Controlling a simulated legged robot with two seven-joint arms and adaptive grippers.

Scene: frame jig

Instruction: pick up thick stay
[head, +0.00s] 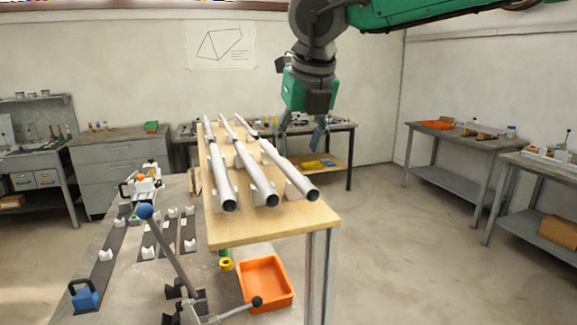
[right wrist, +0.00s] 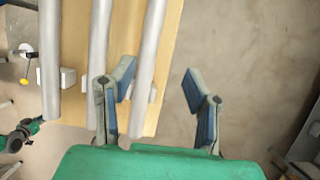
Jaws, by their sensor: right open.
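Three pale grey tubes lie side by side on white supports on a raised wooden board: a left tube (head: 218,170), a middle tube (head: 251,172) and a right tube (head: 284,170). They look alike in width, so I cannot tell which is the thick stay. My right gripper (head: 302,138) is open and empty, above and beyond the right side of the board. In the right wrist view, the right tube (right wrist: 150,50) passes by the left finger of the right gripper (right wrist: 160,88); the other finger is over bare floor.
The wooden board (head: 290,229) stands above a grey bench with an orange tray (head: 265,283), a blue-knobbed lever (head: 172,245) and a blue block (head: 84,296). Side benches line the walls. The floor right of the board is clear.

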